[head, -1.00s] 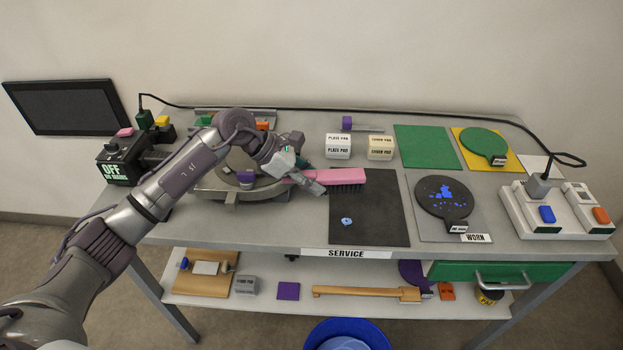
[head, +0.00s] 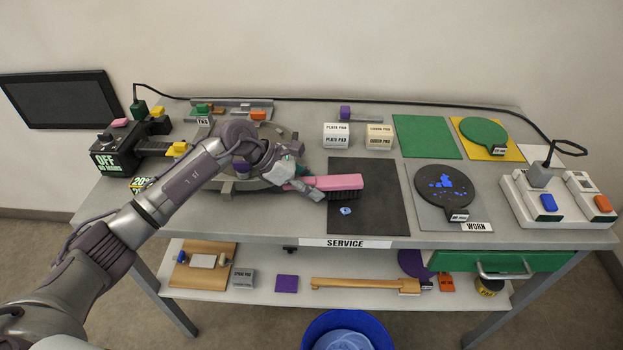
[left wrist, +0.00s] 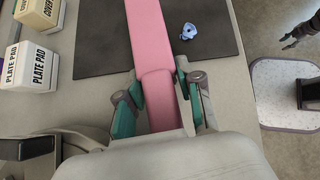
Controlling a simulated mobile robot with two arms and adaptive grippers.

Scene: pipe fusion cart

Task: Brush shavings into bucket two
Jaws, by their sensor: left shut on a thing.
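My left gripper (head: 290,178) is shut on the pink handle of a brush (head: 335,182) with dark bristles. The brush reaches over the black mat (head: 380,213), bristles facing down; I cannot tell whether they touch it. A small pale-blue curled shaving (head: 346,210) lies on the mat, just in front of the bristles. The shaving also shows in the left wrist view (left wrist: 188,31), beside the pink brush (left wrist: 157,60). A blue bucket (head: 312,331) stands on the floor before the cart, partly cut off. A dark claw-like part, perhaps my right gripper (left wrist: 302,30), shows at the edge.
A black paddle (head: 430,203) with blue specks lies right of the mat, near a WORN label (head: 477,227). Pad blocks (head: 336,136) stand behind the mat. A white socket box (head: 515,212) is at the right. The lower shelf (head: 300,296) holds a wooden bar.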

